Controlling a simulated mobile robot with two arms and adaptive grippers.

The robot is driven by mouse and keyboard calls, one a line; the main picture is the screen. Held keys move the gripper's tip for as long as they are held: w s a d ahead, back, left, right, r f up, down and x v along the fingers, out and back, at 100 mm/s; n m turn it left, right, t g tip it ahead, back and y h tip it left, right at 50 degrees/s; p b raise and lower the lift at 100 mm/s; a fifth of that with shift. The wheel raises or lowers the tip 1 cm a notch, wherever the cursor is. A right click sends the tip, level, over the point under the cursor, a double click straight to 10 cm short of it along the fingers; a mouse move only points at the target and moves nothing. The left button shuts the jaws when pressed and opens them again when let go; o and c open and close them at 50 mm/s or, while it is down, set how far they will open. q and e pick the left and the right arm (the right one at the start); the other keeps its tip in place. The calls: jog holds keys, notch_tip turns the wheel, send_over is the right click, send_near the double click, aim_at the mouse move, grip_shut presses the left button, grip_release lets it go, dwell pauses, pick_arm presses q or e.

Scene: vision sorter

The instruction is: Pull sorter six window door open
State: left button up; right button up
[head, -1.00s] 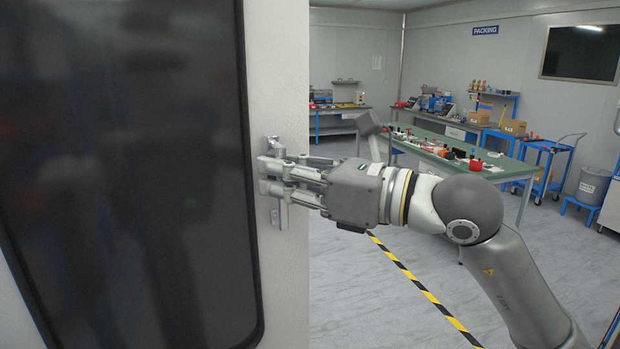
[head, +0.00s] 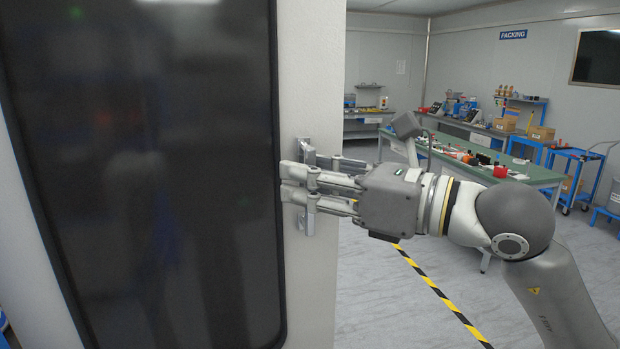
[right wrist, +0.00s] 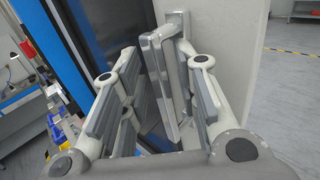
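The sorter door (head: 314,90) is a pale panel with a large dark window (head: 170,170), filling the left half of the head view. Its metal handle (head: 306,226) is an upright bar on the door's right side. The handle (right wrist: 160,75) also shows in the right wrist view, between my finger pads. In the right wrist view my right gripper (right wrist: 165,100) shows pads close beside the bar; exact contact is hard to see. My left gripper is not in view.
A green-topped table (head: 450,160) with several small parts stands behind my right arm. A blue trolley (head: 580,175) is at the far right. Black and yellow floor tape (head: 440,295) runs across the open grey floor beside the door.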

jog(key=v, duration=1.2)
jog(key=shift+f, duration=0.1)
